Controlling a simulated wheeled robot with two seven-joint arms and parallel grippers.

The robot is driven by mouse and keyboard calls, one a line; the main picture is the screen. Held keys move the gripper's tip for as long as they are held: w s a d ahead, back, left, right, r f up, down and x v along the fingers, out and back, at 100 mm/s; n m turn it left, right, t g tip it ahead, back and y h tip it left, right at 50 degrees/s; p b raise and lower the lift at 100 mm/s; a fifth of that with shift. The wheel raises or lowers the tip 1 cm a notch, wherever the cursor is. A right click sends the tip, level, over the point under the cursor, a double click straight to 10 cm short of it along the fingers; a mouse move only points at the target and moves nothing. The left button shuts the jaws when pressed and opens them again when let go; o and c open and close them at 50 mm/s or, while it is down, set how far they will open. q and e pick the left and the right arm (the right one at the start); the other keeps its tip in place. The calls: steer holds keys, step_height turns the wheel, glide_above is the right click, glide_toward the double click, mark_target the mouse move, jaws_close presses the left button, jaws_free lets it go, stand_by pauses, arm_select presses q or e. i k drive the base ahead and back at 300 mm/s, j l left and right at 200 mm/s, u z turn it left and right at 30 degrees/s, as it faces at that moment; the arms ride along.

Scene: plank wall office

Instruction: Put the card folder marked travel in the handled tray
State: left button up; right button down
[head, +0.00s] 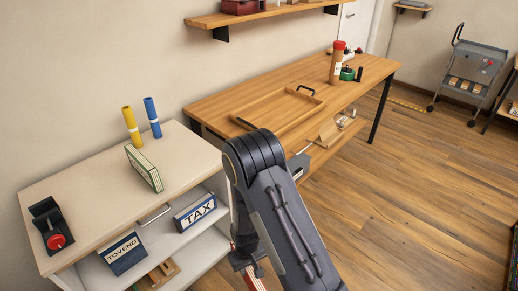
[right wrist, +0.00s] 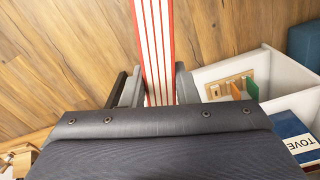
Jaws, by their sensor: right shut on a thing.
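My right gripper (head: 248,262) is shut on a red-edged thing with white stripes (head: 255,281), low in front of the white cabinet. In the right wrist view the striped thing (right wrist: 156,45) stands between the two fingers (right wrist: 156,88). It looks like a card folder seen edge-on; no label shows, so I cannot tell whether it is marked travel. The wooden handled tray (head: 285,109), with dark handles, lies on the wooden table, apparently empty, partly behind my right arm. My left gripper is not in view.
The white cabinet (head: 90,205) bears a green-edged box (head: 144,167), yellow (head: 132,126) and blue (head: 152,117) cylinders and a red-knobbed black device (head: 50,228). Its shelves hold folders marked TAX (head: 195,212) and TOVEND (head: 122,252). A red-capped tube (head: 336,64) stands beyond the tray.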

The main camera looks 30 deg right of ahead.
mark_target(280, 112)
steer(key=l+u, duration=0.85)
